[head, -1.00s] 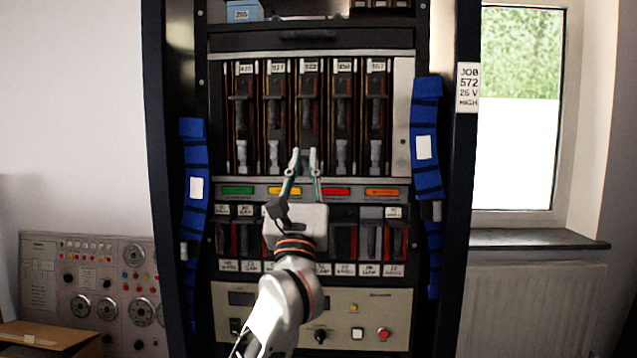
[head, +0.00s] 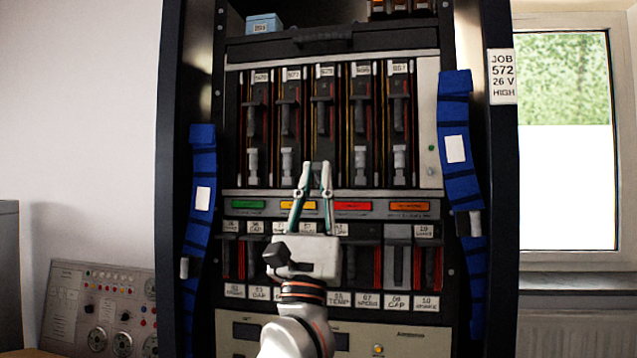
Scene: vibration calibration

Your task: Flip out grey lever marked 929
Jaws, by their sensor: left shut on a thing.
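The rack's upper row holds several dark modules with white number labels and grey levers low on their fronts. The label of the middle module (head: 323,105) is too small to read surely, so I cannot confirm 929. My left gripper (head: 315,168) is in front of the foot of this middle module. Its two slim fingers are shut on the module's lower grey lever, which they largely hide. The neighbouring grey levers, left (head: 287,165) and right (head: 360,165), stand upright. My right gripper is not in view.
Below is a strip with green (head: 248,205), red (head: 352,206) and orange (head: 409,206) tags, then a lower row of modules. Blue strapped bundles hang on the left (head: 203,165) and right (head: 454,110) posts. A window is at the right.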

